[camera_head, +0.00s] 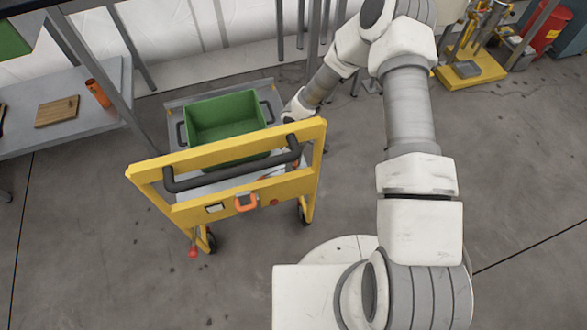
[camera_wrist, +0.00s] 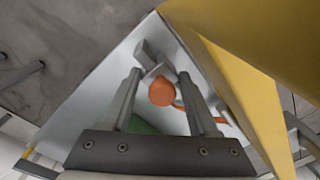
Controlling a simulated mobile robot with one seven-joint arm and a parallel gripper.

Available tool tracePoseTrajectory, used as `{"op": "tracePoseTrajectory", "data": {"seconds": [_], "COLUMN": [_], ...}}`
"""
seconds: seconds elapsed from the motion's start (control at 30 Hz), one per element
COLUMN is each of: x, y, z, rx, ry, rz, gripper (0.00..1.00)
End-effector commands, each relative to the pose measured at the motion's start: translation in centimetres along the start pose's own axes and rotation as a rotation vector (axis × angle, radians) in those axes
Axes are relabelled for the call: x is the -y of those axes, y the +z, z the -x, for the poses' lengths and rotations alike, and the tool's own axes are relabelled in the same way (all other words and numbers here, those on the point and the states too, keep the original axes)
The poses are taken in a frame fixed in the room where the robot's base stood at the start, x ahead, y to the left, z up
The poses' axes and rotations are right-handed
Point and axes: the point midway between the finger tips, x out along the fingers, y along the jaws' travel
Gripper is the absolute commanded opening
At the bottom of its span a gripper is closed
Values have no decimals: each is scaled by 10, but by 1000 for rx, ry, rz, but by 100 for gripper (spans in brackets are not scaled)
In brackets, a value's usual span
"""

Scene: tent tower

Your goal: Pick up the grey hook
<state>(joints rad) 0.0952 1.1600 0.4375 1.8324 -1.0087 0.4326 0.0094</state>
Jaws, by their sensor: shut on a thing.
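My gripper (camera_wrist: 159,77) shows in the wrist view, its two fingers reaching down over the cart's light metal deck. A small grey angled piece (camera_wrist: 146,51), which looks like the grey hook, is at the fingertips, and the fingers are closed on it. A round orange end (camera_wrist: 161,91) shows between the fingers; whether it belongs to the grey piece I cannot tell. In the head view the gripper is mostly hidden behind the cart's yellow frame, right of the green bin.
The yellow cart frame (camera_head: 155,174) stands close beside my gripper. A green bin (camera_head: 225,115) is on the cart. A grey table (camera_head: 70,125) with a wooden block (camera_head: 57,111) and an orange cylinder (camera_head: 98,93) is at left. Floor at right is mostly clear.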

Motion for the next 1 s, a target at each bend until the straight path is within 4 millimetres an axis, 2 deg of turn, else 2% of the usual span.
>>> {"op": "tracePoseTrajectory", "data": {"seconds": [0.17,0.37,1.0], "x": [0,1,9], "y": [0,0,0], "z": [5,26,154], "rx": [-1,0,-1], "ry": [1,2,3], "rz": [0,0,0], "gripper": [0,0,0]}}
